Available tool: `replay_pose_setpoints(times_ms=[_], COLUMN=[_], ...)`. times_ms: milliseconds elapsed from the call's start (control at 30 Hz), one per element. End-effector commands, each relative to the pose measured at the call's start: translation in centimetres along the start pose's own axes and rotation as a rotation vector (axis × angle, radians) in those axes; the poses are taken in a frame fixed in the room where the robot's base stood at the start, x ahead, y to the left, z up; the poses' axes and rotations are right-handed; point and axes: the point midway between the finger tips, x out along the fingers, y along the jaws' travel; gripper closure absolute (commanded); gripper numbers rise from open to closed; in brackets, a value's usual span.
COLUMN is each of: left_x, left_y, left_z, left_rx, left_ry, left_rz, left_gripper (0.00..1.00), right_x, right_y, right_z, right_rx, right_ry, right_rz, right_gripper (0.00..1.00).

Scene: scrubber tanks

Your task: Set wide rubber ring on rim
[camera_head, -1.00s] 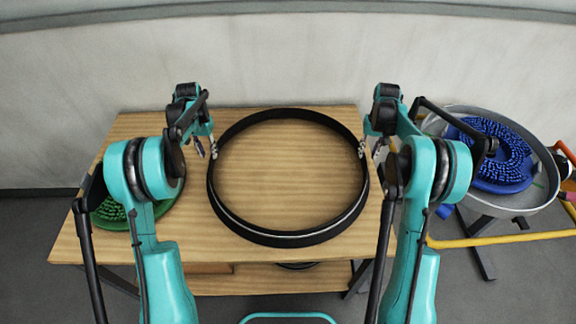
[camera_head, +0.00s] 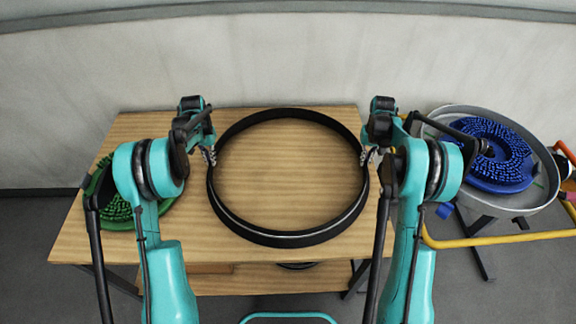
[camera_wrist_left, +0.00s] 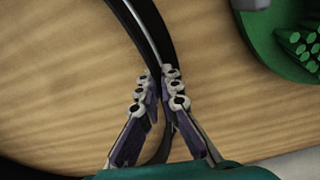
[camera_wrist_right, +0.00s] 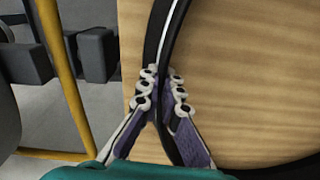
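The wide rubber ring (camera_head: 289,239) is a large black hoop with a pale line, lying on the wooden table. My left gripper (camera_head: 209,155) is at its left side. In the left wrist view its fingers (camera_wrist_left: 160,92) stand on either side of the ring wall (camera_wrist_left: 150,30) and pinch it. My right gripper (camera_head: 367,156) is at the ring's right side. In the right wrist view its fingers (camera_wrist_right: 164,90) pinch the ring wall (camera_wrist_right: 170,35) too. A grey round tank with a raised rim (camera_head: 548,195) stands at the right.
A blue bristled disc (camera_head: 500,160) sits inside the tank. A green bristled disc (camera_head: 115,212) lies on the left of the table (camera_head: 285,170), partly behind my left arm. A yellow rail (camera_head: 500,238) runs in front of the tank. A pale wall (camera_head: 290,60) stands behind the table.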

Motion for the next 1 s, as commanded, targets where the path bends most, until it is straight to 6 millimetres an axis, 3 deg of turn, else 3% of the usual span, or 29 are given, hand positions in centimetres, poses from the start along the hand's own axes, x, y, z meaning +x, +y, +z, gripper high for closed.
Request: replay_pose_setpoints(times_ms=[467, 1000], left_x=[-0.7, -6.3], left_y=[0.0, 0.0], left_z=[0.0, 0.0], left_rx=[0.000, 0.000], left_ry=[0.000, 0.000], left_rz=[0.000, 0.000], left_gripper=[1.00, 1.00], right_x=[-0.7, -6.3], right_y=[0.0, 0.0], right_z=[0.0, 0.0], right_rx=[0.000, 0.000], right_ry=[0.000, 0.000], right_rz=[0.000, 0.000], right_gripper=[1.00, 1.00])
